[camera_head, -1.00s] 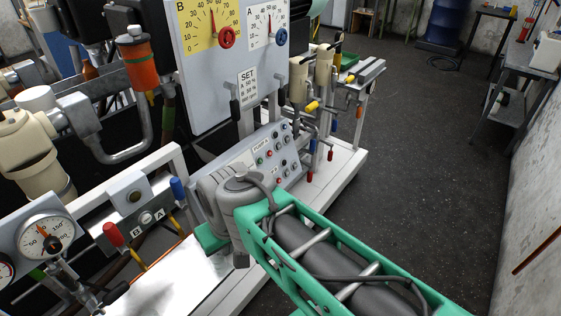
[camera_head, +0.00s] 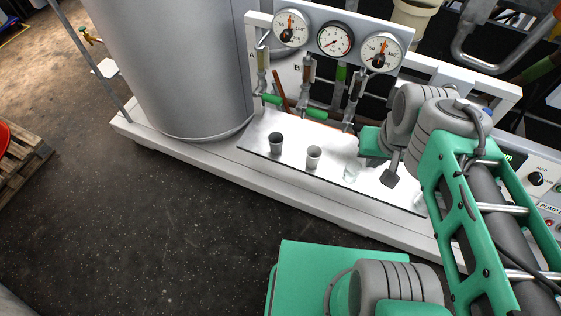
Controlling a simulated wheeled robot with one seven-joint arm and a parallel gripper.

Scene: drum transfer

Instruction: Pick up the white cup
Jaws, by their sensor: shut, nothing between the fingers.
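A small light, whitish cup (camera_head: 313,157) stands upright on the pale metal shelf (camera_head: 255,146) below the gauges. A darker grey cup (camera_head: 276,143) stands to its left. A clear glass (camera_head: 352,171) stands to its right, nearer my arm. My gripper (camera_head: 390,180) is at the right of the glass, seen small at the end of my green and grey arm. It is shut and empty, apart from the cups. My arm hides the right end of the shelf, where a pale object (camera_head: 420,201) partly shows.
Three gauges (camera_head: 335,39) on a white frame, with valves and green-handled pipes (camera_head: 285,104), rise behind the cups. A large grey tank (camera_head: 175,70) stands at the left. The dark floor (camera_head: 150,240) in front is clear. A wooden pallet (camera_head: 22,160) lies at far left.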

